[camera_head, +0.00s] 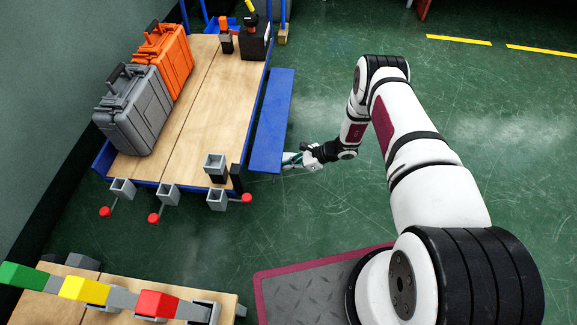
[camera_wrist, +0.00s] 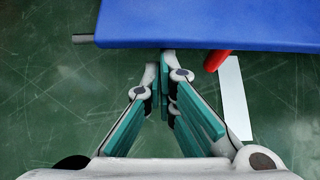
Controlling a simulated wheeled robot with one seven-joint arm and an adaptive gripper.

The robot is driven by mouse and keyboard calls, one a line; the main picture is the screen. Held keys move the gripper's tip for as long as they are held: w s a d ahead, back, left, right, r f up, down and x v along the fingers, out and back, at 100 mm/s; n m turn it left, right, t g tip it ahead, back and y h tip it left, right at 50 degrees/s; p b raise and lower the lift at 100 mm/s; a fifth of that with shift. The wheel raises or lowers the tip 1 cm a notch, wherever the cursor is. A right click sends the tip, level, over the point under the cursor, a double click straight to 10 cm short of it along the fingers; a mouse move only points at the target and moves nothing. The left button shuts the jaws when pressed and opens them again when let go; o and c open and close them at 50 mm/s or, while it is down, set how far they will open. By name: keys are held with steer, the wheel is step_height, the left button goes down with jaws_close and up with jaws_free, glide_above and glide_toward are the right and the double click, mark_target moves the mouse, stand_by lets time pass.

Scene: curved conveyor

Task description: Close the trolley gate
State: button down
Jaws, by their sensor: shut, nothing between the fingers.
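The trolley (camera_head: 215,95) has a wooden deck in a blue frame at the left of the head view. Its gate seems to be the flat blue panel (camera_head: 272,120) along the deck's right side, lowered outward. The wrist view shows this panel (camera_wrist: 220,22) across the top. My gripper (camera_head: 288,161) is beside the panel's near right corner. In the wrist view my fingers (camera_wrist: 165,68) are shut and empty, with tips at the panel's near edge. I cannot tell whether they touch it.
Grey (camera_head: 135,108) and orange (camera_head: 163,60) cases stand on the deck. Red-tipped latches (camera_head: 154,217) stick out at its near end. A bench with green, yellow and red blocks (camera_head: 85,290) is at lower left. Green floor (camera_head: 330,105) right of the panel is clear.

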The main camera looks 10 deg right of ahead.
steer(key=shift+r, duration=0.1)
steer(key=shift+r+h+p, duration=0.4)
steer(key=shift+h+p, duration=0.1)
steer(key=shift+p, duration=0.1)
steer(key=shift+r+h, duration=0.2)
steer(key=shift+h, duration=0.1)
